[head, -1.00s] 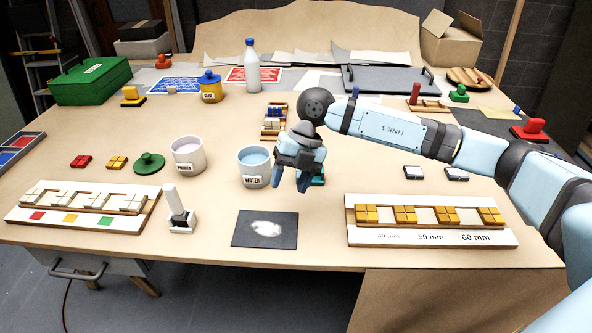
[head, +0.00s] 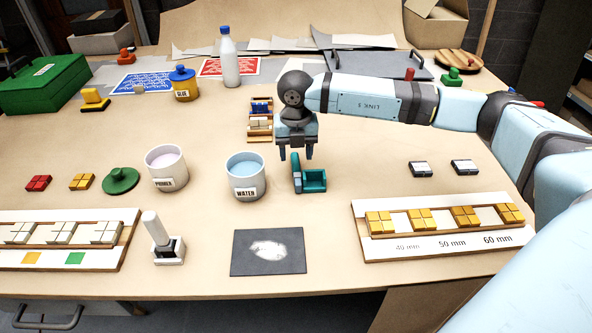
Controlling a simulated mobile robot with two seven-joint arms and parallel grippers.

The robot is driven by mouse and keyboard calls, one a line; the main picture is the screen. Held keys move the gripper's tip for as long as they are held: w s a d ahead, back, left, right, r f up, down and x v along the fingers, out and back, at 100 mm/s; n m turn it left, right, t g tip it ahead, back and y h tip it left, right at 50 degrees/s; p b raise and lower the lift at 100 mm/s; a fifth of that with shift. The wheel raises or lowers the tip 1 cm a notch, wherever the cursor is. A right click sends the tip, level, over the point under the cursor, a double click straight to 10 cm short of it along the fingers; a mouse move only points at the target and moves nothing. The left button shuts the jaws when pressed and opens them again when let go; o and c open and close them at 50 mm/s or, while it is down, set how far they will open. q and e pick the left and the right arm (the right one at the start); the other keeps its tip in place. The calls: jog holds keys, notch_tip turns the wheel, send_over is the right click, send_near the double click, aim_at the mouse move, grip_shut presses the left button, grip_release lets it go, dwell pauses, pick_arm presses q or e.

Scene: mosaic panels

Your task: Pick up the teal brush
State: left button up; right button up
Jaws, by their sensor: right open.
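The teal brush (head: 315,184) rests on the table right of the water pot, in the middle of the head view. It looks like a low teal block with an upright piece at its left end; I cannot tell its finer shape. My right gripper (head: 296,153) is open and empty, its fingers pointing down. In the picture it is just above and behind the teal brush, with a visible gap between the fingers. I cannot tell its exact height above the brush. My left gripper is not in view.
The water pot (head: 246,181) and primer pot (head: 167,172) stand left of the brush. A dark plate (head: 240,262) lies in front, and a tile rack (head: 380,249) at front right. A small rack (head: 254,133) is behind.

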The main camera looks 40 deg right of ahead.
aim_at(296, 167)
jog(key=shift+w+d+f, duration=0.15)
jog(key=shift+f, duration=2.6)
jog(key=shift+c, duration=0.4)
grip_shut()
